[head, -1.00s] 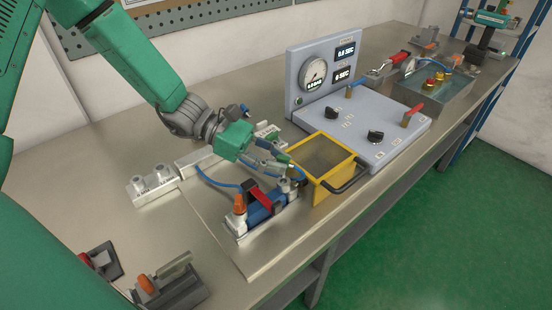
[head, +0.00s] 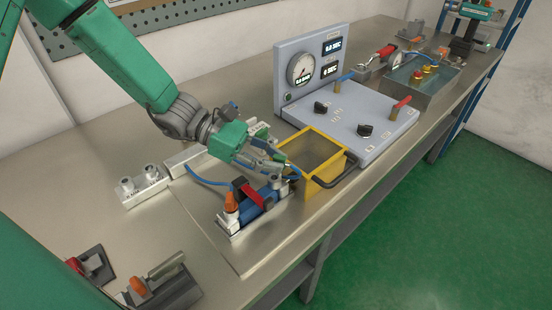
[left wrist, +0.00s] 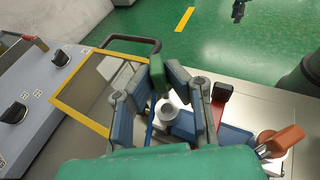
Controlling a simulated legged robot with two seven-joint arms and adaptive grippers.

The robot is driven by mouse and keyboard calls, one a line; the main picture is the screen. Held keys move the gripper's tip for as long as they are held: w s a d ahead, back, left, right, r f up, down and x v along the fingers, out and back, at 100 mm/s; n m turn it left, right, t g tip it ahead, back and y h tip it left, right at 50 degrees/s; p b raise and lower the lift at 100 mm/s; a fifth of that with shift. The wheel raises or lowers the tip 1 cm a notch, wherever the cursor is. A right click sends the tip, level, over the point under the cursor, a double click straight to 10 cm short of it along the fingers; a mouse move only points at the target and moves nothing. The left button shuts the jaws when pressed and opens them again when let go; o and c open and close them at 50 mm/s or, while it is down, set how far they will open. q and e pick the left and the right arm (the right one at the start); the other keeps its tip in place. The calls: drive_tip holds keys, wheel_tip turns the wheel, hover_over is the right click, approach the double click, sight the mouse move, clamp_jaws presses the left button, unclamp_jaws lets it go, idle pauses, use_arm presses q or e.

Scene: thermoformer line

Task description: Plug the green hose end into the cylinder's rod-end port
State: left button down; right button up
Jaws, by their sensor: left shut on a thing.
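My left gripper (head: 281,160) is shut on the green hose end (left wrist: 157,76) and holds it above the right end of the cylinder. The blue cylinder (head: 267,198) lies in a fixture at the front of the bench, with a red lever across it. A pale round fitting (left wrist: 169,111) on the cylinder shows just below the hose end in the left wrist view. The hose end looks apart from it. A blue hose (head: 207,180) loops on the bench behind the cylinder. My right gripper is not in view.
A yellow-framed box (head: 312,186) with a dark handle stands close right of the gripper. A grey control panel (head: 350,122) with gauge and knobs is beyond it. A white block (head: 143,187) with two round fittings lies left. Clamps (head: 165,287) sit at the lower left.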

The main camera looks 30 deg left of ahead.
use_arm(q)
drive_tip(key=shift+a+f, duration=0.55)
drive_tip(key=shift+a, duration=0.1)
drive_tip(key=shift+d+f+b, duration=0.3)
drive_tip(key=shift+d+b, duration=0.2)
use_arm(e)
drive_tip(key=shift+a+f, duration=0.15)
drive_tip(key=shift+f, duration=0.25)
use_arm(q)
drive_tip(key=shift+a+r, duration=0.1)
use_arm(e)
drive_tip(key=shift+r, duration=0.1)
use_arm(q)
drive_tip(key=shift+a+r+p, duration=0.2)
drive_tip(key=shift+r+p, duration=0.2)
drive_tip(key=shift+p, duration=0.2)
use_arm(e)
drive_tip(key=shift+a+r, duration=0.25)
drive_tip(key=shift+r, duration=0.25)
use_arm(q)
drive_tip(key=shift+d, duration=0.2)
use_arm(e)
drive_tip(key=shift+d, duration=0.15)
use_arm(q)
drive_tip(key=shift+a, duration=0.45)
drive_tip(key=shift+d+p, duration=0.15)
drive_tip(key=shift+p, duration=0.15)
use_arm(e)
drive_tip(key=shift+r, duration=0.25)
